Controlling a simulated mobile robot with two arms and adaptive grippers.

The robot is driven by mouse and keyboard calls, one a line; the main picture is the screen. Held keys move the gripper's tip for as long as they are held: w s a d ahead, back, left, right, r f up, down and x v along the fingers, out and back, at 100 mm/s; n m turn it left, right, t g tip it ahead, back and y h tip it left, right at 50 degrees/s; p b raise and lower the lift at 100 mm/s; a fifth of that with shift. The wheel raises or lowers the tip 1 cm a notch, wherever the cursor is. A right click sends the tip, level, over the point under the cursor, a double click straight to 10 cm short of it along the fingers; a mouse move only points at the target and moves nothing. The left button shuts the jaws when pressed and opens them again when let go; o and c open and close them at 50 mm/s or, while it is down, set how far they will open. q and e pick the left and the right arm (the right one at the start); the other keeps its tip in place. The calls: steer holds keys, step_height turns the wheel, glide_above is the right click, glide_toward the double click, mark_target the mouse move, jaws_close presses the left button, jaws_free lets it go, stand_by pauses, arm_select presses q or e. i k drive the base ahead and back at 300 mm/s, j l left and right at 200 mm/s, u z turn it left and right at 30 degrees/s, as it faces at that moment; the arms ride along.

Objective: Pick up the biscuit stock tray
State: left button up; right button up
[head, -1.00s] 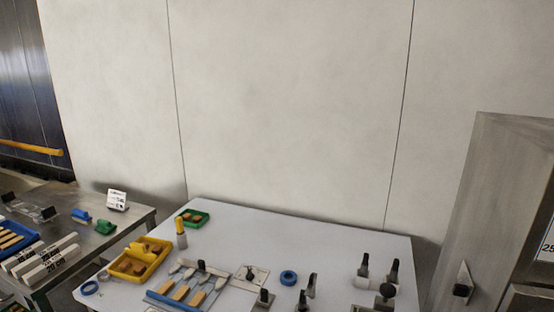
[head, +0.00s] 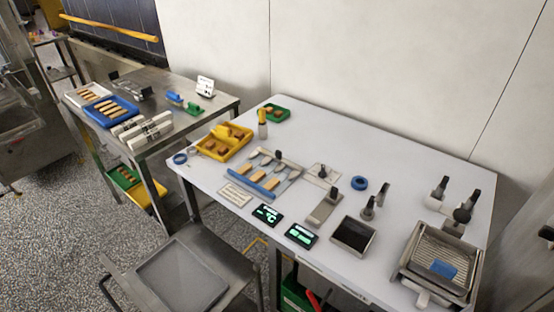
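A blue tray (head: 123,123) holding several biscuit sticks lies on the steel side table at the left. A paler tray (head: 79,101) with similar biscuits lies just behind and left of it. A blue-edged rack (head: 247,187) with several biscuit bars sits on the white table. No label shows which of these is the biscuit stock tray. Neither of my grippers is in view.
The white table (head: 400,160) fills the right, with a yellow tray (head: 243,150), a green tray (head: 285,115) and a wire-mesh pan (head: 399,260). White bars (head: 146,137) lie beside the blue tray. A grey cart (head: 228,262) stands in front; speckled floor (head: 60,210) is open at left.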

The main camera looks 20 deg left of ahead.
mark_target(182, 282)
steer(key=u, duration=1.55)
steer(key=i+j+z, duration=0.1)
steer(key=j, duration=0.6)
steer(key=j+z, duration=0.15)
steer(key=j, duration=0.6)
steer(key=i, duration=0.05)
